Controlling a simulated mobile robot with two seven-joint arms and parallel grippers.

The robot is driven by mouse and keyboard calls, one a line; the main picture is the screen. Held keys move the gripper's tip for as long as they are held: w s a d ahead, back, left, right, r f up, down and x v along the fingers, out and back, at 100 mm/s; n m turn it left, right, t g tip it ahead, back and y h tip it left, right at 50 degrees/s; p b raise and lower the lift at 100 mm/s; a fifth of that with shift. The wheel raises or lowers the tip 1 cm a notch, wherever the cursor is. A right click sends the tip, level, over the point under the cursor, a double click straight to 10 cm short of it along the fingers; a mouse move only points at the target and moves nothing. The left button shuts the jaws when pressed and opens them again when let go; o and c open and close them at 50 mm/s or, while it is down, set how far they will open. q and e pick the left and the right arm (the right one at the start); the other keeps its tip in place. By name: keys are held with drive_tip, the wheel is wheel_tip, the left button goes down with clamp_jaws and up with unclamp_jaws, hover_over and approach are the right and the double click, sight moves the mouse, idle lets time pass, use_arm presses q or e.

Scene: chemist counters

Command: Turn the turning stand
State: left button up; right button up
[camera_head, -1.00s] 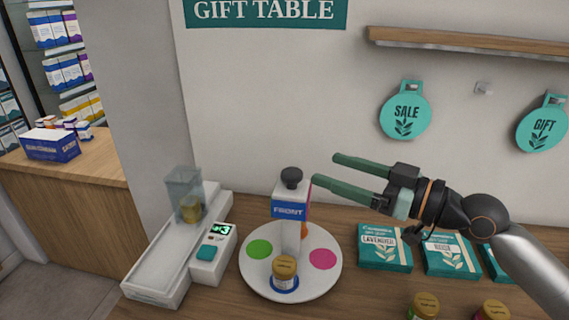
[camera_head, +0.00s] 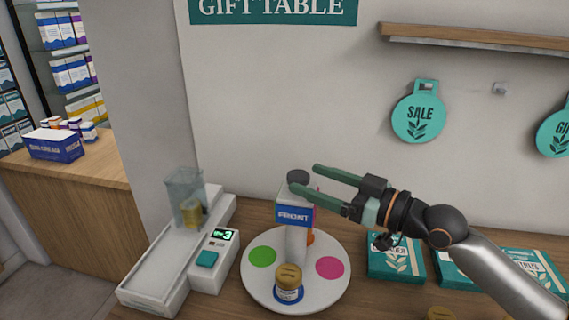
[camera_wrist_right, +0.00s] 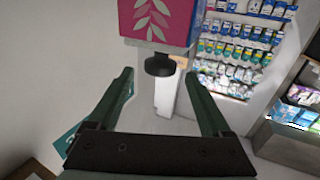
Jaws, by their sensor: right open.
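The turning stand (camera_head: 256,285) is a round white plate on the counter. Green, pink and orange spots show on it, and a jar with a gold lid (camera_head: 289,277) stands at its front. A white post with a blue FRONT sign (camera_head: 294,215) and a dark knob (camera_head: 298,177) rises from its middle. My right gripper (camera_head: 304,178) is open in the head view, its fingers around or just beside the knob. In the right wrist view the knob (camera_wrist_right: 159,65) shows between the open fingers, under a pink panel, a little beyond the tips. My left gripper is out of view.
A white device with a green display (camera_head: 222,236) and a clear bin (camera_head: 186,193) stands left of the stand. Teal boxes (camera_head: 395,262) lie to the right. A wooden shelf (camera_head: 470,38) and hanging teal tags (camera_head: 418,113) are on the wall behind.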

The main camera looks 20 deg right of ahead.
sight(284, 185)
drive_tip(key=p+x, duration=0.1)
drive_tip(key=x, duration=0.5)
drive_tip(key=shift+r+p, duration=0.1)
drive_tip(key=shift+p, duration=0.3)
drive_tip(key=shift+w+a, duration=0.25)
drive_tip(key=shift+w, duration=0.15)
drive_tip(key=shift+c, duration=0.4)
clamp_jaws()
